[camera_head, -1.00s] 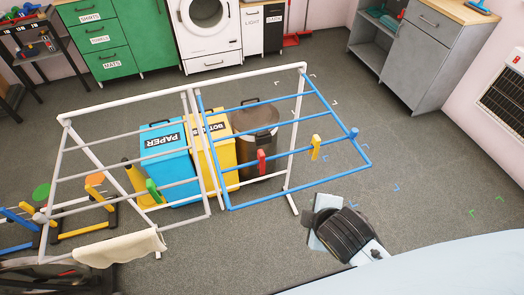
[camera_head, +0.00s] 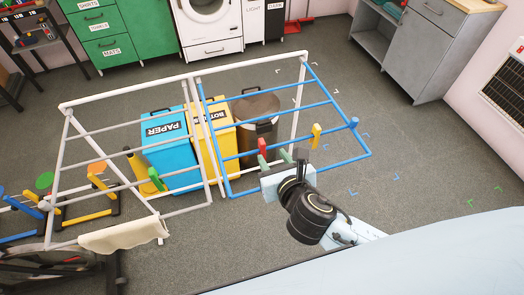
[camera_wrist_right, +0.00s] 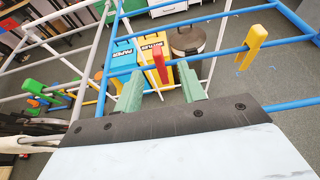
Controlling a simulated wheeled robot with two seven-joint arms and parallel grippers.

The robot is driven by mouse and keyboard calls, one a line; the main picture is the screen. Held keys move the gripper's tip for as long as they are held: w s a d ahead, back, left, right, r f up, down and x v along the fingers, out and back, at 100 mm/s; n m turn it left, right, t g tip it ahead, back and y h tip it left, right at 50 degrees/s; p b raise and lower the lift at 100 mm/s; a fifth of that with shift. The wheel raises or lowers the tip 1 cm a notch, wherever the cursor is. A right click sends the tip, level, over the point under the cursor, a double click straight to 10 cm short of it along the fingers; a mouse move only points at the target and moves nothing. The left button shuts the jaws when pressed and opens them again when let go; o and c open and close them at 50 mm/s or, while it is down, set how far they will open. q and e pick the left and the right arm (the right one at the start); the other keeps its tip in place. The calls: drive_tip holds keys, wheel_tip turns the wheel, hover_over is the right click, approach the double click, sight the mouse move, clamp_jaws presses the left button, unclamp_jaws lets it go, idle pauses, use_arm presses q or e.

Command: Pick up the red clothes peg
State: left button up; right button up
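The red clothes peg (camera_head: 262,146) is clipped upright on a bar of the blue wing (camera_head: 343,161) of the drying rack. It also shows in the right wrist view (camera_wrist_right: 159,63), framed between the two green fingers and seemingly beyond their tips. My right gripper (camera_head: 274,159) is open and empty, just on the near side of the peg; its spread fingers fill the middle of the right wrist view (camera_wrist_right: 160,85). I cannot tell the exact gap to the peg. My left gripper is not in view.
A yellow peg (camera_head: 316,135) and a blue peg (camera_head: 354,123) sit right of the red one; a green peg (camera_head: 156,179) is on the white wing. A cream cloth (camera_head: 124,235) hangs at left. Blue (camera_head: 169,148), yellow (camera_head: 213,146) and brown (camera_head: 257,113) bins stand behind.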

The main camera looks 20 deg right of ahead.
sight(260, 140)
drive_tip(key=x, duration=1)
drive_tip(key=shift+w+a+f+b, duration=0.15)
drive_tip(key=shift+w+a+b, duration=0.1)
drive_tip(key=shift+b, duration=0.15)
clamp_jaws()
